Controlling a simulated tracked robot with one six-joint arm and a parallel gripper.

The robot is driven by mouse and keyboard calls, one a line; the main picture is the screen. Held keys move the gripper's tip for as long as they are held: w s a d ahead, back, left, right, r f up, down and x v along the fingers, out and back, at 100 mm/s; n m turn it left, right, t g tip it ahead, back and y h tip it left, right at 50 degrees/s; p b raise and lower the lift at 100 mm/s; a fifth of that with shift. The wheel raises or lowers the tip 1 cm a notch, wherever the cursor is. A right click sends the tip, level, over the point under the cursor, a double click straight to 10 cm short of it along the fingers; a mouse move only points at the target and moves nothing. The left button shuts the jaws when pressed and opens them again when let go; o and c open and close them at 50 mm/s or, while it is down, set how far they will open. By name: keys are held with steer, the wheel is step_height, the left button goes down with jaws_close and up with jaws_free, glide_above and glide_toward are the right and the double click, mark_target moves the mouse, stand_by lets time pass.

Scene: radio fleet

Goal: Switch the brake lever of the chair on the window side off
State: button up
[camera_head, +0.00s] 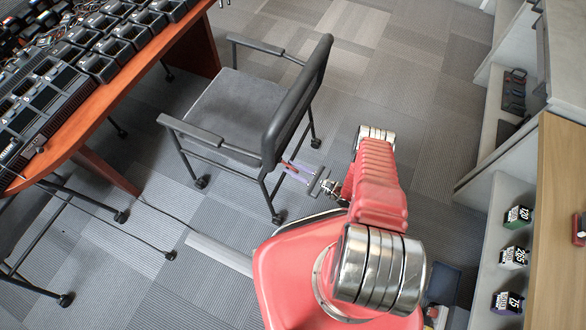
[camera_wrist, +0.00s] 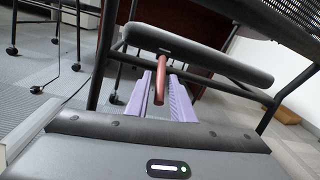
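The dark grey chair (camera_head: 235,105) with armrests stands beside the wooden table, its back toward my arm. A gap shows around the lever. In the head view my gripper (camera_head: 298,172) is right at the chair's back frame.
The wooden table (camera_head: 128,80) at the left carries many black radios and chargers (camera_head: 85,50). White shelves (camera_head: 495,190) with small boxes stand at the right. Another chair's legs (camera_head: 45,235) are at lower left. Carpet is clear beyond the chair.

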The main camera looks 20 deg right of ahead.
jaws_close()
